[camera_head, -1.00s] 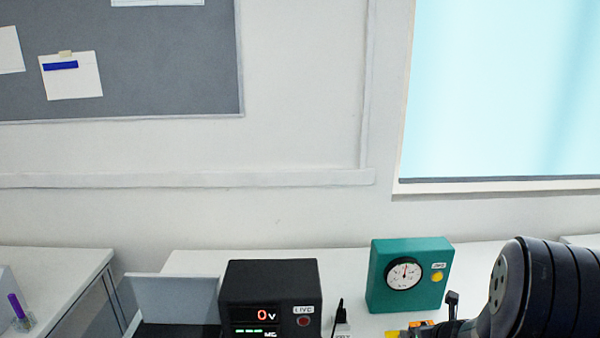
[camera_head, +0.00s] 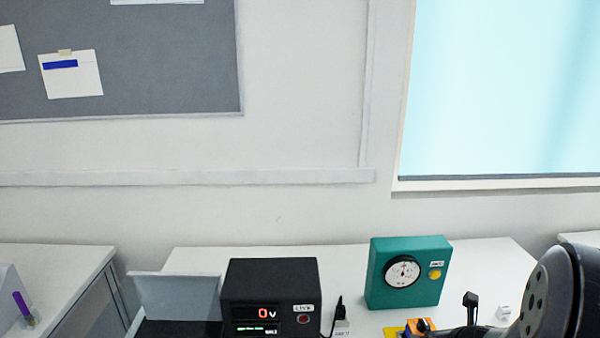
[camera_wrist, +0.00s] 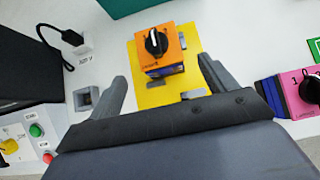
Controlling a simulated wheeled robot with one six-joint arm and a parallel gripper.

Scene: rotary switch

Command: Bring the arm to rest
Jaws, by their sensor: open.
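In the wrist view my gripper (camera_wrist: 160,84) is open, with its two grey fingers apart and nothing between the tips. An orange rotary switch box (camera_wrist: 160,47) with a black knob stands on a yellow plate (camera_wrist: 183,89), beyond and between the fingertips, apart from both. The orange box (camera_head: 421,326) also shows at the bottom edge of the head view. My dark arm fills the lower right of the head view. My gripper itself is hard to make out there.
A black meter box (camera_head: 270,290) reading 0 V and a teal box with a dial (camera_head: 408,272) stand on the white table. In the wrist view a pink switch box (camera_wrist: 300,95) is at right and a panel with a yellow knob (camera_wrist: 22,143) at lower left.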

